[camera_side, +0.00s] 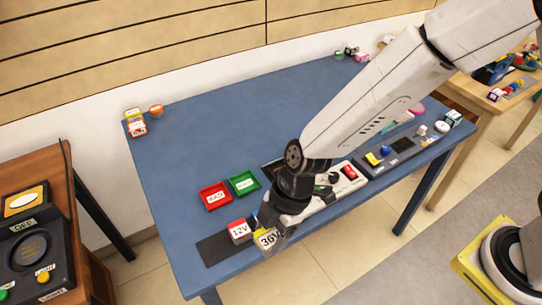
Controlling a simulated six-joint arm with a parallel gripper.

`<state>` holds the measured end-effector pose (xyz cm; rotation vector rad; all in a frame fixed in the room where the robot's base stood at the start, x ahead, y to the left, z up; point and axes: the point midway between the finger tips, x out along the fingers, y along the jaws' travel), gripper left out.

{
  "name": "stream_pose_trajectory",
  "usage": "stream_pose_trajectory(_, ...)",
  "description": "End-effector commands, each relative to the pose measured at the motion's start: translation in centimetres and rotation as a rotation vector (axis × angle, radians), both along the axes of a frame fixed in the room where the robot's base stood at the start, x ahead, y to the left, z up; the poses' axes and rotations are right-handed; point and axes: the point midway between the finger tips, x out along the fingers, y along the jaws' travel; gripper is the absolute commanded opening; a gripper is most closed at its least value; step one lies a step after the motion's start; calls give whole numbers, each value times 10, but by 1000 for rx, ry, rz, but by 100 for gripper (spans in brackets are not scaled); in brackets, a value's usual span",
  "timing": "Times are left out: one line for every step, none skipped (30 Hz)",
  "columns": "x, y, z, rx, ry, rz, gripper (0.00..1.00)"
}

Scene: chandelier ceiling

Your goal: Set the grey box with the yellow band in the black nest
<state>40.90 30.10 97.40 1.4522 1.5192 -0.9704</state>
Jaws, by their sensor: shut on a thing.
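My gripper (266,228) points down near the table's front edge and is shut on a small box (268,240) marked 36V. The box shows a white label and some yellow; the gripper hides part of it. It is tilted in the picture and hangs close to the dark mat; I cannot tell whether it touches. A black recess or tray (270,168), perhaps the black nest, shows behind my arm, mostly hidden. I cannot tell whether it is empty.
A red-topped 12V box (239,231) stands on the dark mat (214,248), just left of the held box. Red (215,196) and green (244,183) trays lie behind. A panel with a red switch (349,173) is to the right.

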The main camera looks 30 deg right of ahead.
Motion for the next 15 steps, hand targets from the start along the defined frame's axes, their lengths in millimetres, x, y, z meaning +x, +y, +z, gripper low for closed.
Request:
stream_pose_trajectory(0, 0, 0, 0, 0, 0, 7)
stream_pose_trajectory(0, 0, 0, 0, 0, 0, 7)
stream_pose_trajectory(0, 0, 0, 0, 0, 0, 7)
stream_pose_trajectory(0, 0, 0, 0, 0, 0, 7)
stream_pose_trajectory(0, 0, 0, 0, 0, 0, 7)
stream_pose_trajectory(0, 0, 0, 0, 0, 0, 7)
stream_pose_trajectory(0, 0, 0, 0, 0, 0, 7)
stream_pose_trajectory(0, 0, 0, 0, 0, 0, 7)
stream_pose_trajectory(0, 0, 0, 0, 0, 0, 7)
stream_pose_trajectory(0, 0, 0, 0, 0, 0, 7)
stream_pose_trajectory(0, 0, 0, 0, 0, 0, 7)
stream_pose_trajectory(1, 0, 0, 0, 0, 0, 7)
stream_pose_trajectory(1, 0, 0, 1, 0, 0, 7)
stream_pose_trajectory(2, 0, 0, 1, 0, -1, 7)
stream_pose_trajectory(3, 0, 0, 1, 0, -1, 7)
